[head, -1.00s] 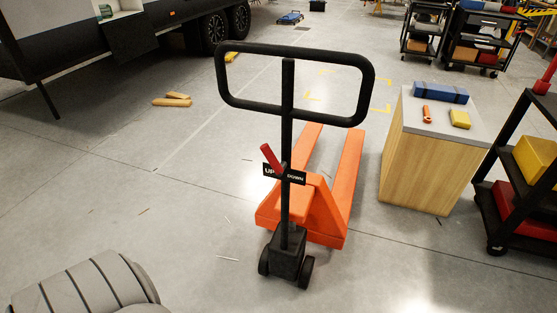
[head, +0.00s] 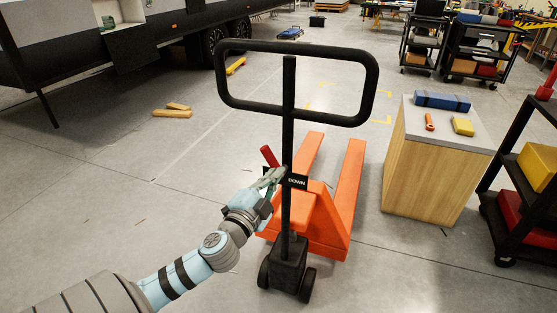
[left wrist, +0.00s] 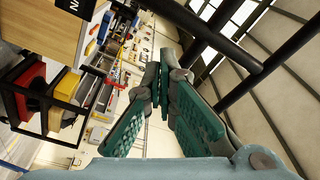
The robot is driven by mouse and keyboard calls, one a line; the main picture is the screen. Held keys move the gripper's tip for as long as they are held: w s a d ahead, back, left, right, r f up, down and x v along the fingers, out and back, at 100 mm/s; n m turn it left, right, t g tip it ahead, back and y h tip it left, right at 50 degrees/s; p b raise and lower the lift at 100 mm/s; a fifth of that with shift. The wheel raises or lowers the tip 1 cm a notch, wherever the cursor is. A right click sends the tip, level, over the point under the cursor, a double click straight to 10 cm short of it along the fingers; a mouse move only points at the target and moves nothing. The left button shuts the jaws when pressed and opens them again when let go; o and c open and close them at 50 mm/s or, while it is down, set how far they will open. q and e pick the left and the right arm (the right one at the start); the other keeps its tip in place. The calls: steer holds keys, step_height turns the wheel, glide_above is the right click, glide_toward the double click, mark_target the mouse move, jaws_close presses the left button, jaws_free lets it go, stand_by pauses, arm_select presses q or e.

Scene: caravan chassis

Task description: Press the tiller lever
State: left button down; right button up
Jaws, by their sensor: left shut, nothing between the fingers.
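The tiller lever (head: 268,156) is a short red handle on the left of the black tiller post (head: 288,110) of an orange pallet truck (head: 345,195). It tilts up and left; its lower end is hidden behind my left gripper (head: 276,178). The gripper is shut and empty, just below the lever at the label plate (head: 297,181). It covers the plate's "UP" side, and "DOWN" still shows. I cannot tell whether fingers and lever touch. In the left wrist view the green fingers (left wrist: 164,85) point away and the lever does not show. My right gripper is not in view.
The black loop handle (head: 296,118) rises above my left gripper. A wooden cabinet (head: 432,175) with several small items stands right of the truck, near a black shelf cart (head: 510,215). Wood blocks (head: 172,113) lie at the left. The floor in front is clear.

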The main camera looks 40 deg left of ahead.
mark_target(272, 162)
arm_select(q)
steer(key=w+a+f+b, duration=0.1)
steer(key=w+a, duration=0.4)
steer(key=w, duration=0.2)
steer(key=shift+w+f, duration=0.15)
steer(key=shift+w, duration=0.2)
steer(key=shift+a+n, duration=0.2)
steer(key=shift+n, duration=0.6)
